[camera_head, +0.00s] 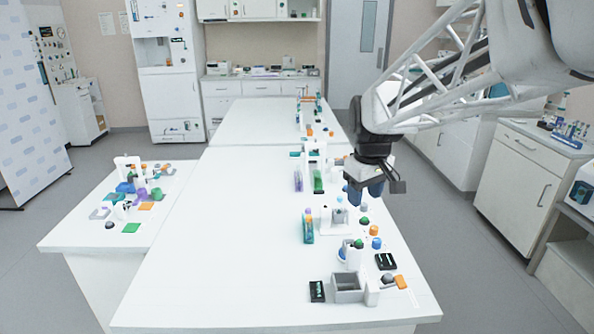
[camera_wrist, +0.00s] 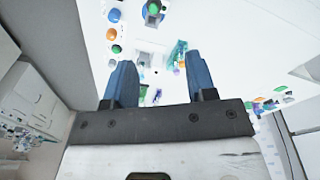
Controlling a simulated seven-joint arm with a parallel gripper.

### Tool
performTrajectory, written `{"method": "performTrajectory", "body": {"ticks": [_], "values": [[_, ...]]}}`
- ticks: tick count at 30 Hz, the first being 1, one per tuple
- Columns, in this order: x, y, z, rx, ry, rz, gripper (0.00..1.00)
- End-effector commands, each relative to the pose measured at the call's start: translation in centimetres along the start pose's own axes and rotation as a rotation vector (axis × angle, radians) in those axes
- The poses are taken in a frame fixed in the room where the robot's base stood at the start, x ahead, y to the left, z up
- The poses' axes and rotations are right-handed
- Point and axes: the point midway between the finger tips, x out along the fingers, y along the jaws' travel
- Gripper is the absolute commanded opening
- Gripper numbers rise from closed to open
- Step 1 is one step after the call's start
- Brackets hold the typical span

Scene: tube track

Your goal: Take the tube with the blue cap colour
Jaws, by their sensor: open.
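My gripper (camera_head: 364,194) hangs above the right side of the long white table, its two blue fingers apart and empty. In the wrist view the open gripper (camera_wrist: 160,78) points at the table, with small items between and beyond its fingers. A purple upright item (camera_head: 298,180) and a green upright item (camera_head: 318,180) stand farther back. A teal and purple cluster (camera_wrist: 178,53) lies near the right finger in the wrist view. I cannot make out which tube has a blue cap.
The white table (camera_head: 230,250) is clear on its left side. A side table (camera_head: 75,232) holds coloured blocks. Several items stand close below my gripper.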

Motion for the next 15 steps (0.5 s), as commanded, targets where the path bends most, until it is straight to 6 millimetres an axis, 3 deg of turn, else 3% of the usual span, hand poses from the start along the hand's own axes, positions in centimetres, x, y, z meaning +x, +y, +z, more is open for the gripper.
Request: {"method": "performTrajectory", "body": {"ticks": [15], "values": [[5.5, 6.0, -12.1, -0.247, -0.053, -0.04, 0.51]]}}
